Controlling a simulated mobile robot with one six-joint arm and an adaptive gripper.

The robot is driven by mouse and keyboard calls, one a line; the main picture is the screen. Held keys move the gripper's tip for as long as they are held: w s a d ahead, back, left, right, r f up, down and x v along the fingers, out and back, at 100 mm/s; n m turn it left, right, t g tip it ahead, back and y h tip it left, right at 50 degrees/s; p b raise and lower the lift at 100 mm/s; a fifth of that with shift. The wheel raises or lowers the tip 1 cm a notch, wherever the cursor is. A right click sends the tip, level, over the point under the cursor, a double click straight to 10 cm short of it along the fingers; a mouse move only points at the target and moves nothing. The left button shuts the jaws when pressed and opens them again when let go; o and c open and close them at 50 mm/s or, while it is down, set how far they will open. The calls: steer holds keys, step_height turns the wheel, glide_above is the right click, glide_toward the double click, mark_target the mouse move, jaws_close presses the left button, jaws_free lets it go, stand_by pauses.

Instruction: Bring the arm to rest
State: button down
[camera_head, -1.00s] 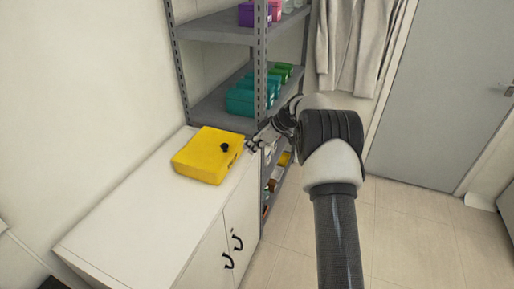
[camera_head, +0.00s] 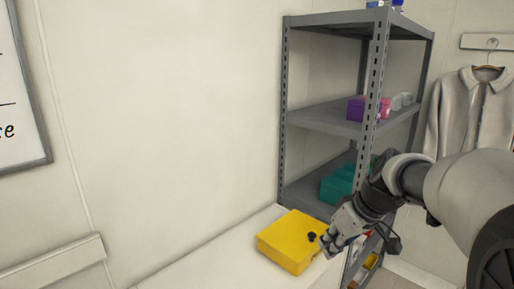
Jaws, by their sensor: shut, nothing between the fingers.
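My arm (camera_head: 440,190) comes in from the right edge and reaches left and down. My gripper (camera_head: 330,243) is shut and empty. In the picture it is at the right end of a yellow box (camera_head: 287,241) with a small black knob on top. I cannot tell whether the gripper touches the box. The box sits on a white cabinet top (camera_head: 215,270).
A grey metal shelf unit (camera_head: 330,117) stands behind the box, with teal boxes (camera_head: 338,183) and a purple box (camera_head: 357,108) on it. A grey jacket (camera_head: 470,115) hangs at the right. A framed board (camera_head: 25,90) is on the left wall.

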steer(key=s+a+m+h, duration=0.1)
steer(key=s+m, duration=0.1)
steer(key=s, duration=1.1)
steer(key=s+a+f+m+h, duration=0.1)
steer(key=s+a+m+h, duration=0.1)
steer(key=s, duration=1.2)
steer(key=shift+f+m+t, duration=0.15)
steer(key=shift+m+t, duration=0.25)
steer(key=shift+m, duration=0.2)
